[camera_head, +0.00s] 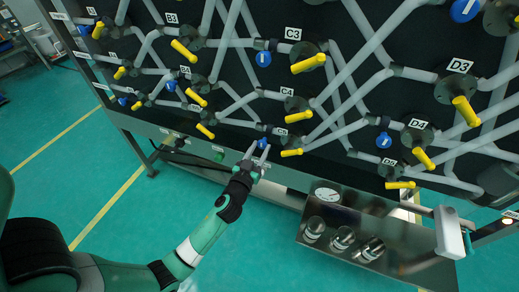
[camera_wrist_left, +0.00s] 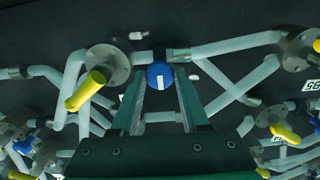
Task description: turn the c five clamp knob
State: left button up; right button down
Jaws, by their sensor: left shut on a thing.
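The C5 clamp knob is a round blue knob (camera_head: 263,143) low on the black panel, left of the C5 valve with its yellow handle (camera_head: 291,152). My left gripper (camera_head: 257,151) reaches up to it from below, and its fingertips are at the knob. In the left wrist view the blue knob (camera_wrist_left: 158,72) carries a white mark and sits between the tips of my left gripper (camera_wrist_left: 160,84). The gripper is shut on the knob. The fingers partly cover the knob in the head view. My right gripper is not in view.
Pale pipes and several yellow-handled valves crowd the panel around the knob. Other blue knobs sit near C3 (camera_head: 263,58) and D5 (camera_head: 384,140). A steel box with a gauge (camera_head: 327,195) juts out at lower right. The green floor (camera_head: 120,185) is open at lower left.

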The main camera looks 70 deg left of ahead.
pick_arm(q)
grip_shut()
jog(key=shift+m, duration=0.4)
jog(key=m, duration=0.9)
jog(key=shift+p, duration=0.35)
jog(key=m+p, duration=0.1)
jog(key=m, duration=0.8)
jog(key=shift+m+p, duration=0.4)
